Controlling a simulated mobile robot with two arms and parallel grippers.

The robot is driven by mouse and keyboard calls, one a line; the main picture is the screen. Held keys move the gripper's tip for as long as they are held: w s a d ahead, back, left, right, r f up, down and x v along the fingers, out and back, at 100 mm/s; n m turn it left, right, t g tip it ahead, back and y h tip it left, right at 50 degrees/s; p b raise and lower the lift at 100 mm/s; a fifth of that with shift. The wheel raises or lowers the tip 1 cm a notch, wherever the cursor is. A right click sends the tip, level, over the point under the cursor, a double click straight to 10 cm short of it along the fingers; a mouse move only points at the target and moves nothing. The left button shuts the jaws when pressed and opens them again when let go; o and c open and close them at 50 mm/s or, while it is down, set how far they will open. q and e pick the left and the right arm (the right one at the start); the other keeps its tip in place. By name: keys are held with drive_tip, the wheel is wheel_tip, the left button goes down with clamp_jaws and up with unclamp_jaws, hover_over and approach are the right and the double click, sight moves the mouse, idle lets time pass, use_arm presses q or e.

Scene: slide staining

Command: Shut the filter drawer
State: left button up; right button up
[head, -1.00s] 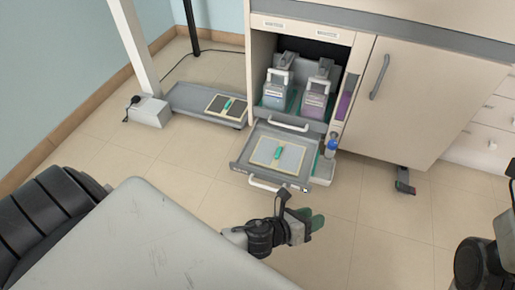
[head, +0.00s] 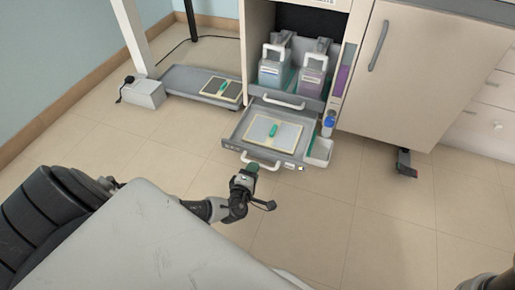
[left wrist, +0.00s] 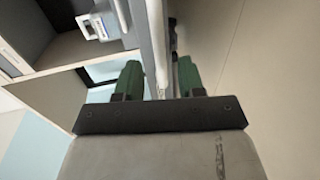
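The filter drawer (head: 233,144) is a shallow grey drawer that stands pulled out low in front of the cabinet. A pale framed filter panel (head: 285,134) with a green tab lies in it. Its white bar handle (head: 258,163) is on the front. My left gripper (head: 252,170) is at that handle in the head view. In the left wrist view, its green fingers (left wrist: 159,80) are apart, with the white handle bar (left wrist: 157,45) showing between them. I cannot tell whether they touch it. My right gripper is not in view.
Above the drawer, a tray with two jugs (head: 272,73) (head: 312,76) and its own white handle (head: 285,103) stands out. A small bin (head: 320,152) and blue-capped bottle (head: 329,122) sit at the right. A low grey tray (head: 180,77) lies left. The floor in front is clear.

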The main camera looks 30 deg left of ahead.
use_arm(q)
drive_tip(key=b+x, duration=0.2)
drive_tip(key=x, duration=0.2)
drive_tip(key=shift+w, duration=0.3)
clamp_jaws()
